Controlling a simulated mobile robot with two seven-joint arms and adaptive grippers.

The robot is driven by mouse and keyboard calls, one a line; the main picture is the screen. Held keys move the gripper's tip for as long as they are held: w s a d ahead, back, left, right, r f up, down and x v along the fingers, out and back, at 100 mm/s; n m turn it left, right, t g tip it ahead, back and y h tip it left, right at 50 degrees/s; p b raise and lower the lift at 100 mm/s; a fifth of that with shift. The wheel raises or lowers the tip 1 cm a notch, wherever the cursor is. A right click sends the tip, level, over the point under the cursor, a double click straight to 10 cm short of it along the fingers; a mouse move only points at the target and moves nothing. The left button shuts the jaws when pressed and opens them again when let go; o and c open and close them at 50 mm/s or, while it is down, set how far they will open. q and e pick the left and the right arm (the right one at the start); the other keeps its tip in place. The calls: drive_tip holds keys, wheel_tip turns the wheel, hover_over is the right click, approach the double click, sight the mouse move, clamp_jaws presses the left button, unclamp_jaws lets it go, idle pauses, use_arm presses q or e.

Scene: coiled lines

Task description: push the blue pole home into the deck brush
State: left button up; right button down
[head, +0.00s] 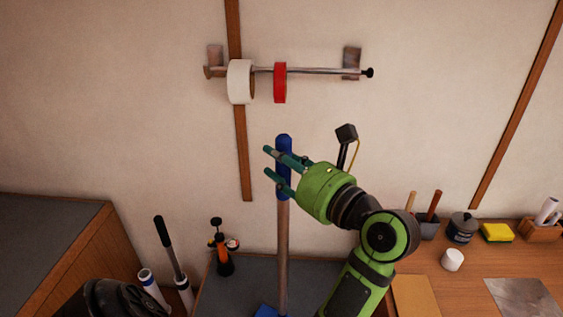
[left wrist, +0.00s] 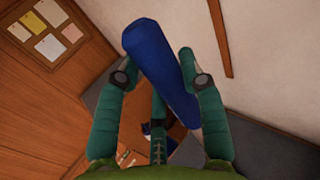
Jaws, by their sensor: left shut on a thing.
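The blue pole (head: 284,147) stands upright against the wall, with a blue grip at the top and a bare metallic shaft below. My left gripper (head: 269,161) is shut on the blue grip, one finger on each side. A bit of blue at the pole's foot (head: 266,311), cut by the bottom edge, looks like the deck brush. Whether the pole is seated in it cannot be seen. My right gripper is not in view.
A wall rail (head: 320,70) above holds a white roll (head: 239,81) and a red roll (head: 280,82). Left of the pole stand an orange-and-black bottle (head: 223,254) and a black-handled tool (head: 165,235). A wooden bench (head: 480,270) with pots and a yellow sponge (head: 496,232) is at right.

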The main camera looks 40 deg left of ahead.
use_arm(q)
drive_tip(key=shift+f+b, duration=0.45)
idle(0.4)
drive_tip(key=o, duration=1.3)
